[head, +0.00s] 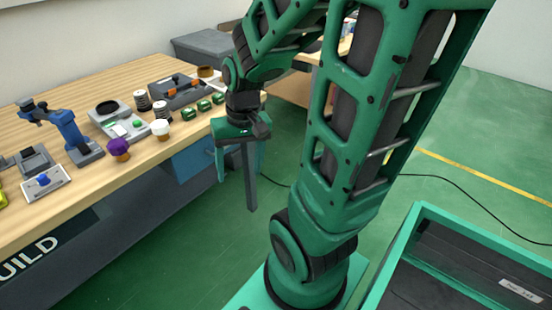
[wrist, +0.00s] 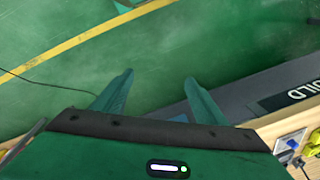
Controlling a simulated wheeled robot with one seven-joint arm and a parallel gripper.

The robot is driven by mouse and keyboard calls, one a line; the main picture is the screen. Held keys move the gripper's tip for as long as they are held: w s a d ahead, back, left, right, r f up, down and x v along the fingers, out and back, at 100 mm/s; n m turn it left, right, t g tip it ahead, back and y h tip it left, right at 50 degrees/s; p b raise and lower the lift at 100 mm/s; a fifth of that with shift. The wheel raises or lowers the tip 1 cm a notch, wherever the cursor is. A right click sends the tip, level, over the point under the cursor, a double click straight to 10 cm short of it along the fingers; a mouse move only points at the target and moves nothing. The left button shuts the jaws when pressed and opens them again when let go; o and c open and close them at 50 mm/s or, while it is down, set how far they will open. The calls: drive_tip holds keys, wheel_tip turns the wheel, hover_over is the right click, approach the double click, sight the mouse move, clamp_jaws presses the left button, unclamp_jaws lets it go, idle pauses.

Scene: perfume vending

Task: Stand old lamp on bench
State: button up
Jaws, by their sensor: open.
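The bench (head: 90,88) with a pale wooden top runs along the left of the head view, and part of its front shows at lower right in the wrist view (wrist: 232,105). I cannot make out a lamp for certain in either view. My gripper (head: 237,172) is just off the bench's right front edge, pointing down over the floor. In the wrist view its two green fingers (wrist: 158,80) stand apart with only the floor and bench front behind them. It is open and empty.
On the bench are a blue stand (head: 73,135), a purple-topped knob (head: 118,147), a grey device (head: 118,122), several green blocks (head: 203,106) and a dark grey unit (head: 178,91). A dark-floored green tray (head: 465,270) is at lower right. A black cable (head: 470,198) crosses the floor.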

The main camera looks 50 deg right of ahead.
drive_tip(key=s+d+r, duration=0.3)
drive_tip(key=s+r, duration=0.3)
drive_tip(key=s, duration=0.4)
drive_tip(key=shift+d+m+g+h, duration=0.25)
drive_tip(key=shift+m+g+h, duration=0.05)
drive_tip(key=shift+g, duration=0.1)
drive_tip(key=shift+w+f, duration=0.25)
drive_tip(key=shift+w, duration=0.3)
